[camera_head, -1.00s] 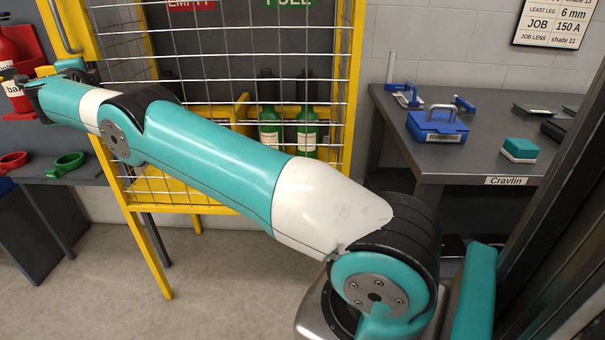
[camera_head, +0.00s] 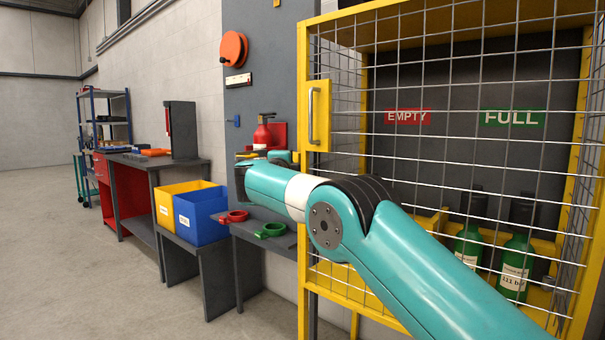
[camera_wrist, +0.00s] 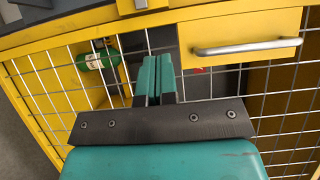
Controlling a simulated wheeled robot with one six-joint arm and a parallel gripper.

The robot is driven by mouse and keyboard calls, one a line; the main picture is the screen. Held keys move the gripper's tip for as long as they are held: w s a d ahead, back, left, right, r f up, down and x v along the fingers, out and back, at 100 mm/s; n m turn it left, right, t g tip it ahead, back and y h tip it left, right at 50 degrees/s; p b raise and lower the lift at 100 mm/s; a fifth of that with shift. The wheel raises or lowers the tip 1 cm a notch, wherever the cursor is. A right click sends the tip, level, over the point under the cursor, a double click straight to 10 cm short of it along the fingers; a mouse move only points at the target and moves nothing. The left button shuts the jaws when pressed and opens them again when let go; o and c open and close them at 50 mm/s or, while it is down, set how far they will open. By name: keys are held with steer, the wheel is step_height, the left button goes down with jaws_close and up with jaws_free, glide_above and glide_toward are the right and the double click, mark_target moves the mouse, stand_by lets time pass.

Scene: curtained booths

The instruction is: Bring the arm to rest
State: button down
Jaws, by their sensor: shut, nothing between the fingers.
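My arm (camera_head: 400,260) is teal and white and reaches from the lower right toward the left in the head view, in front of the yellow mesh cage (camera_head: 309,130). Its far end is mostly hidden behind the forearm there. In the wrist view, my gripper (camera_wrist: 158,78) has its two teal fingers together, with nothing between them. The fingers point toward the cage's mesh, below and left of a metal handle (camera_wrist: 245,47) on a yellow panel. I cannot tell how far the fingertips are from the mesh.
Green bottles (camera_head: 515,262) stand inside the cage; one green bottle (camera_wrist: 98,60) shows in the wrist view. Left of the cage are a table with red (camera_head: 233,216) and green rings (camera_head: 270,230), yellow (camera_head: 168,200) and blue bins (camera_head: 202,215). Open floor (camera_head: 80,270) lies at far left.

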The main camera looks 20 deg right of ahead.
steer(key=s+a+f+n+g+y, duration=0.4)
steer(key=s+n, duration=0.6)
steer(key=s, duration=0.9)
steer(key=s+a+f+n+g+y, duration=0.1)
steer(key=s+f+n+g+y, duration=0.5)
steer(key=s+n, duration=0.9)
steer(key=s+a+f+n+g+y, duration=0.3)
steer(key=s+f+n+g, duration=0.25)
steer(key=s, duration=1.75)
step_height(320, 180, up, 18)
steer(key=p, duration=1.7)
steer(key=shift+w, duration=0.25)
steer(key=shift+f, duration=0.1)
steer(key=shift+w+n, duration=0.1)
steer(key=shift+n, duration=0.15)
